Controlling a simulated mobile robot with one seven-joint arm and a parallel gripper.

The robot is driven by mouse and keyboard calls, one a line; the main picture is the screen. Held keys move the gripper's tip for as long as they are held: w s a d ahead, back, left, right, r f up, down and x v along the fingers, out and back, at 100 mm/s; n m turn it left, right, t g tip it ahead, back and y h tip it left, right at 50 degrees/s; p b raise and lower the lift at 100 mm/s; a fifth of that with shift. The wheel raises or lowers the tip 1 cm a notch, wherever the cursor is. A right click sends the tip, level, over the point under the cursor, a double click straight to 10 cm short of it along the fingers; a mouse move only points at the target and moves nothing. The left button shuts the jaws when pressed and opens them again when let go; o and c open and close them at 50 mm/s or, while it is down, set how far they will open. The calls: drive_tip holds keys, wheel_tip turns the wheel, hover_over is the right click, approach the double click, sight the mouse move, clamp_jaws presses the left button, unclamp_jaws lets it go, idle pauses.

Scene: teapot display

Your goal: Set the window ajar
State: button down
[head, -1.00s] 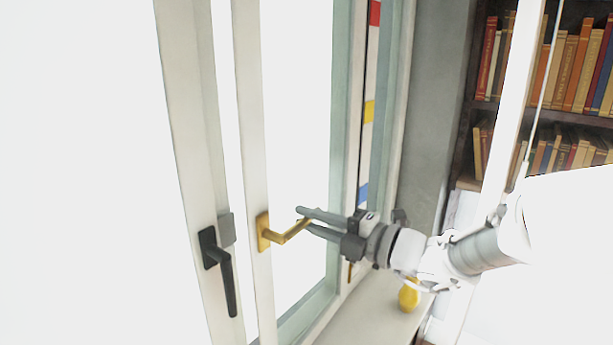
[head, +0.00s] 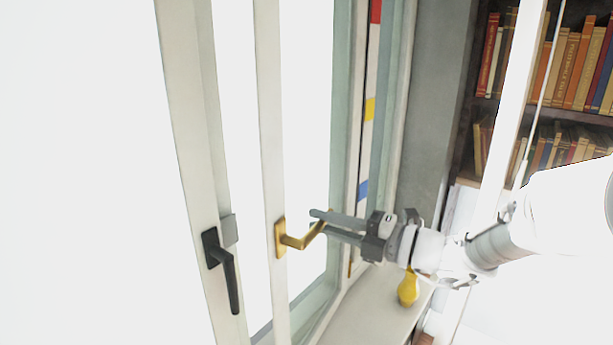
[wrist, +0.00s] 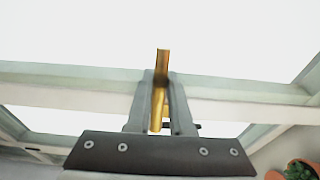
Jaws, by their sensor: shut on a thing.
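The window has a pale sash with a brass handle (head: 303,240) on its edge post (head: 270,150). The handle lies roughly level and points right. My gripper (head: 322,220) comes from the right and is shut on the free end of the brass handle. In the wrist view the brass handle (wrist: 161,75) shows between the two grey fingers of my gripper (wrist: 162,95). A strip of bright gap shows between the sash post and the neighbouring frame post (head: 190,150), which carries a black handle (head: 227,270) pointing down.
A yellow vase (head: 407,288) stands on the sill (head: 365,305) below my arm. A bookcase (head: 560,110) stands at the right behind a grey wall (head: 440,100). A potted plant (wrist: 300,169) shows at the lower right of the wrist view.

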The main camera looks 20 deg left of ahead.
drive_tip(key=shift+d, duration=0.15)
drive_tip(key=shift+d+n+g+p, duration=0.5)
drive_tip(key=shift+d+g+p, duration=0.2)
drive_tip(key=shift+d+p, duration=0.4)
drive_tip(key=shift+d, duration=0.1)
drive_tip(key=shift+d, duration=0.1)
drive_tip(key=shift+d+n+g+p, duration=0.5)
drive_tip(key=shift+d+g+p, duration=0.35)
drive_tip(key=shift+d, duration=0.35)
drive_tip(key=c, duration=0.6)
unclamp_jaws()
drive_tip(key=shift+c, duration=0.2)
